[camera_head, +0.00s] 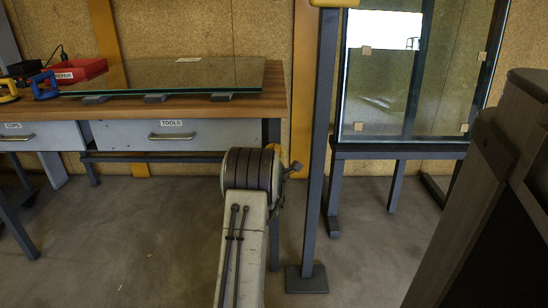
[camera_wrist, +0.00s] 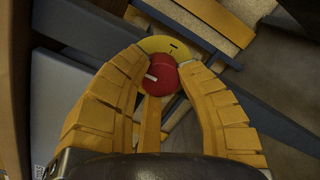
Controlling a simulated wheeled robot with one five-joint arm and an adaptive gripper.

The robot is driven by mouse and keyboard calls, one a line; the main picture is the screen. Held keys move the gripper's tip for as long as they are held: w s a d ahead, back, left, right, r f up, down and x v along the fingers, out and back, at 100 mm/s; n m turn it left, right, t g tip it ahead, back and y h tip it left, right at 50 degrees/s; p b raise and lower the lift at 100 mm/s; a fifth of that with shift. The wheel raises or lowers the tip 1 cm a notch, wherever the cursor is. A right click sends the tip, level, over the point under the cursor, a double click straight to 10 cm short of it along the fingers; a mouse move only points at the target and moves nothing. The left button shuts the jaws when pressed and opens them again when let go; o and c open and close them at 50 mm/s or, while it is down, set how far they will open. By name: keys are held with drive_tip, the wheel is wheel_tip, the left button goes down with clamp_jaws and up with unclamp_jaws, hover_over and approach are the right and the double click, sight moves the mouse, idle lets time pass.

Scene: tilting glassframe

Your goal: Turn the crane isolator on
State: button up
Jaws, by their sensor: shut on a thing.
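The crane isolator shows in the wrist view as a round red knob (camera_wrist: 162,78) on a yellow disc (camera_wrist: 172,46). A short white mark lies on the knob's left part, and a small dark mark is on the disc beyond it. My gripper (camera_wrist: 163,82) has yellow ribbed fingers closed around the knob, one on each side, with a further finger part below it. Their contact faces are partly hidden. In the head view my arm rises at the lower middle and hides most of the gripper; the knob cannot be made out there.
A workbench (camera_head: 185,107) with drawers and a glass sheet (camera_head: 165,74) stands at left. A dark post (camera_head: 318,150) with a yellow top rises right of my arm. A glass frame (camera_head: 385,75) on a stand is behind. A dark bulky structure (camera_head: 500,200) fills the right.

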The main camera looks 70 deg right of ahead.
drive_tip(key=shift+s+r, duration=0.1)
drive_tip(key=shift+d+r+m+y, duration=0.1)
drive_tip(key=shift+m+y, duration=0.2)
drive_tip(key=shift+m, duration=3.3)
drive_tip(key=o, duration=1.2)
drive_tip(key=shift+v, duration=6)
